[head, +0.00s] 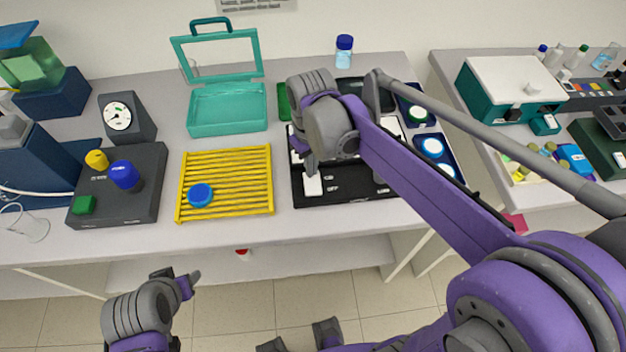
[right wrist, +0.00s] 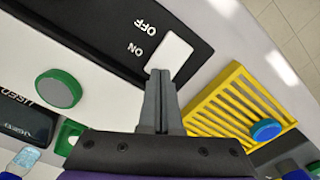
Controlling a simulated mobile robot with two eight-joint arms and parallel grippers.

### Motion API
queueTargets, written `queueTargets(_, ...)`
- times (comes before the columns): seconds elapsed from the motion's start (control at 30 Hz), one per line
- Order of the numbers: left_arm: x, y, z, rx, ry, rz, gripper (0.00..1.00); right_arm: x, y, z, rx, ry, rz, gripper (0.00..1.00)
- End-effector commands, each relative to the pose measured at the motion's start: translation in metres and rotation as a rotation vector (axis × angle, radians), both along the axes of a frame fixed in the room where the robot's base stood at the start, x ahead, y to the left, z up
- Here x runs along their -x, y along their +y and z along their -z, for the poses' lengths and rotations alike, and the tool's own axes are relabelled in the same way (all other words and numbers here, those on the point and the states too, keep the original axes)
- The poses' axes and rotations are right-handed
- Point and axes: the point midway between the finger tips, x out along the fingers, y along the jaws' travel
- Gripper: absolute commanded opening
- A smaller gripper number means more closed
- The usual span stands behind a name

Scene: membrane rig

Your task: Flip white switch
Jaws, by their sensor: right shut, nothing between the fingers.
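The white switch (head: 313,185) sits near the front left corner of a black panel (head: 345,198), beside ON and OFF lettering. In the right wrist view the white switch (right wrist: 171,52) is a pale rectangular plate on the black panel, next to the words ON and OFF. My right gripper (head: 311,170) is shut and empty, right at the switch; in the right wrist view its closed fingertips (right wrist: 160,73) overlap the switch's near edge. Whether they touch it I cannot tell. My left gripper (head: 190,283) is low in front of the table, away from the panel; its jaw opening is unclear.
A yellow slatted rack (head: 225,212) with a blue cap (head: 200,195) lies left of the panel. Further left is a dark box (head: 118,212) with coloured knobs. A teal open case (head: 228,128) stands behind. My right arm hides much of the panel.

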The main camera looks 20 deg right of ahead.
Motion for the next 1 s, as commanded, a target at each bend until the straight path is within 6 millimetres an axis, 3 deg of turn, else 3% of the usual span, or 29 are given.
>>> queueTargets(0.57, 0.001, 0.0, 0.005, 0.0, 0.003, 0.0, 0.5, 0.0, 0.0, 0.006, 0.0, 0.001, 0.0, 0.0)
queueTargets(1.0, -0.007, 0.0, -0.021, 0.0, -0.013, 0.0, 0.5, -0.001, 0.0, -0.026, 0.0, -0.002, 0.0, 0.0)
